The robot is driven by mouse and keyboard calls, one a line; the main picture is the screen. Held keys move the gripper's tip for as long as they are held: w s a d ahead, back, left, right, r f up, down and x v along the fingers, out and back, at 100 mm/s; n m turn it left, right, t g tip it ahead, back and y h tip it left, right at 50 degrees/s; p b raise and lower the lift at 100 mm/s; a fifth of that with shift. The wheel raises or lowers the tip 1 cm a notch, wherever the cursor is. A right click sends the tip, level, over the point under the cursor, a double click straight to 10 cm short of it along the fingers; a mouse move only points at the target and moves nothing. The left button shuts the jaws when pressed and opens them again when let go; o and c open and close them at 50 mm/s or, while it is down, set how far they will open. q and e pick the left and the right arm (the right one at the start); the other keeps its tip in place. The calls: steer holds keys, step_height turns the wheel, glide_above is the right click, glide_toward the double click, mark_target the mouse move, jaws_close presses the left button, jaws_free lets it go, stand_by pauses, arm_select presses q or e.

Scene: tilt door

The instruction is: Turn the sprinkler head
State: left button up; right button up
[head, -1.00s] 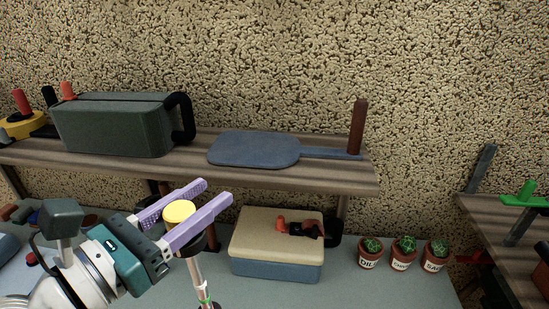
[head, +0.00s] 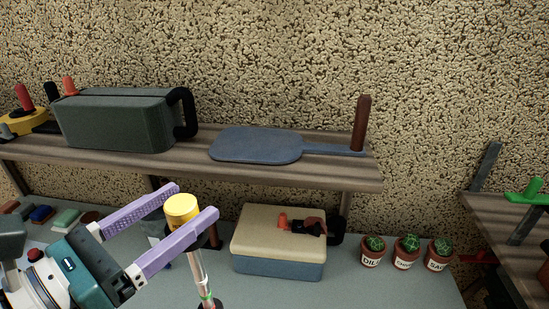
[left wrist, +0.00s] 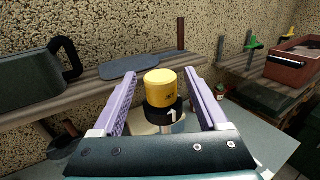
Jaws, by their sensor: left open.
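The sprinkler head is a yellow cap (head: 182,209) on top of a thin clear post that stands on the counter. In the left wrist view the yellow cap (left wrist: 161,86) sits above a dark collar marked "1". My left gripper (head: 196,199) is open, with its two purple fingers on either side of the cap. In the left wrist view its fingers (left wrist: 160,84) flank the cap with a visible gap on both sides. I cannot tell whether either finger touches it in the head view. My right gripper is not in view.
A beige-lidded blue box (head: 278,262) stands right of the post. Several small cactus pots (head: 405,252) stand further right. The counter's front right is clear.

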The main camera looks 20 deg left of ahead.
mark_target(167, 217)
arm_select(q)
steer(key=b+v, duration=0.1)
steer(key=v, duration=0.5)
stand_by(0.3)
